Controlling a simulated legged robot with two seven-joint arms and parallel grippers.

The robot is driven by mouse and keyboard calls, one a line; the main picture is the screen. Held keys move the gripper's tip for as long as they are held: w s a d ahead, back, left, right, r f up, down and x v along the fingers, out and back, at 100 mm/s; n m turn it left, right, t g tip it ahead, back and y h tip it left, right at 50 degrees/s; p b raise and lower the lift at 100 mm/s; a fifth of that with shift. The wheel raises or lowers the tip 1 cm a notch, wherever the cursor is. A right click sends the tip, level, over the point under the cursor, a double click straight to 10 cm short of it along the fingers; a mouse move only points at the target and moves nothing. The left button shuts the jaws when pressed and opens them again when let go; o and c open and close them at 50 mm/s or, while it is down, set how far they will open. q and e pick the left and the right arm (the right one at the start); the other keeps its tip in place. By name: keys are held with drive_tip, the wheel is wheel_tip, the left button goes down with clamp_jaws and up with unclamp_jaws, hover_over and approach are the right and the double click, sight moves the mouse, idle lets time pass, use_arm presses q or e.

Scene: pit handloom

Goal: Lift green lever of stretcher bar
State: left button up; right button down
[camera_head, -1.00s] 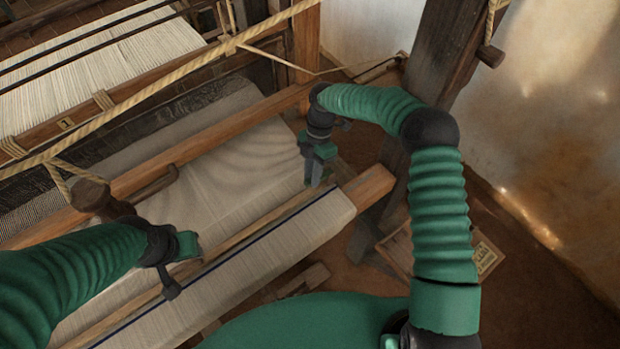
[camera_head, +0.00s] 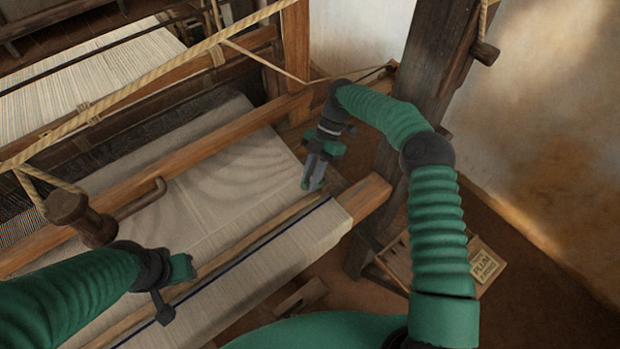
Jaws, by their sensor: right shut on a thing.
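A long wooden stretcher bar (camera_head: 245,243) lies diagonally across the pale cloth (camera_head: 215,205). My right gripper (camera_head: 312,184) points down at the far right end of the bar, close to the cloth's edge. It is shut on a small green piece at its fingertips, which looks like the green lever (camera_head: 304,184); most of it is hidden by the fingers. Whether the lever is raised is too small to tell. My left gripper (camera_head: 182,268) hangs over the cloth at lower left, apart from the right one. Its fingers do not show clearly.
A rope (camera_head: 130,95) crosses above the loom. A dark post (camera_head: 430,85) stands behind my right arm. A wooden crate (camera_head: 398,262) with a label sits on the floor at right.

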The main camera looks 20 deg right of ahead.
drive_tip(key=c, duration=1.3)
unclamp_jaws()
drive_tip(key=shift+d, duration=0.1)
drive_tip(key=shift+w, duration=0.1)
drive_tip(key=b+v, duration=0.2)
drive_tip(key=v, duration=0.2)
drive_tip(key=shift+w+d+f, duration=0.1)
drive_tip(key=p+v, duration=0.1)
drive_tip(key=v, duration=0.2)
drive_tip(key=shift+r+p, duration=0.2)
drive_tip(key=shift+p, duration=0.15)
drive_tip(key=shift+f, duration=0.1)
